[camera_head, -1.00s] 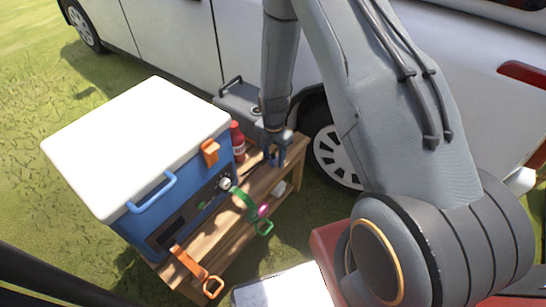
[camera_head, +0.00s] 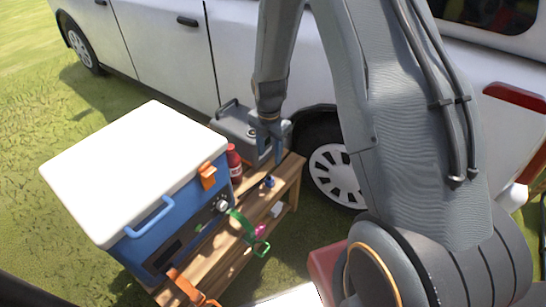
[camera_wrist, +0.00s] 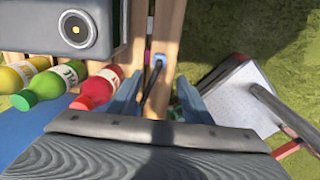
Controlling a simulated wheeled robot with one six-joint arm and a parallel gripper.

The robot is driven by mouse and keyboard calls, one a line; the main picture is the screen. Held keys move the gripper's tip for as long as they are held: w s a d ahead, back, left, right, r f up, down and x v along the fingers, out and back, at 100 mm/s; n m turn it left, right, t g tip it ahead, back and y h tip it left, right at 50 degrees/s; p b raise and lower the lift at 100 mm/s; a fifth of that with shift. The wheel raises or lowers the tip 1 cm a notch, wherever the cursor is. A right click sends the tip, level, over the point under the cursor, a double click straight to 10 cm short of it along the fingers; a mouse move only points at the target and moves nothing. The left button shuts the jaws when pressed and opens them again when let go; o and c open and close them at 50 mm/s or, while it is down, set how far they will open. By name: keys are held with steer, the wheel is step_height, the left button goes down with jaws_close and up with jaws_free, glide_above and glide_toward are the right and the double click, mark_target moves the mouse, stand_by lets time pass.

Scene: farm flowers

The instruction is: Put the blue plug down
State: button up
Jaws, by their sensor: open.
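The blue plug (camera_head: 269,182) lies on the wooden bench (camera_head: 288,178), in front of the red bottle. In the wrist view the blue plug (camera_wrist: 158,59) is on a bench slat, with a dark cable running from it toward the camera. My gripper (camera_head: 268,158) is above the bench, just over the plug and apart from it. In the wrist view my gripper (camera_wrist: 158,92) has its two blue fingers spread, with the cable showing in the gap and nothing held.
A blue cooler (camera_head: 190,205) with a white lid stands on the bench at left. A red bottle (camera_head: 234,163) and a grey case (camera_head: 238,130) are close by. Green (camera_head: 258,246) and orange (camera_head: 190,288) clamp-like items lie at the bench front. A white van (camera_head: 240,60) stands behind.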

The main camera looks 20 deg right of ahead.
steer(key=s+a+r+m, duration=0.3)
steer(key=s+r+m, duration=2.1)
steer(key=shift+r+m, duration=0.3)
steer(key=shift+r, duration=0.05)
step_height(320, 180, up, 6)
steer(key=d+p, duration=0.2)
steer(key=p, duration=0.9)
steer(key=shift+s+d+p, duration=0.25)
steer(key=shift+s+p, duration=0.05)
steer(key=shift+s, duration=0.15)
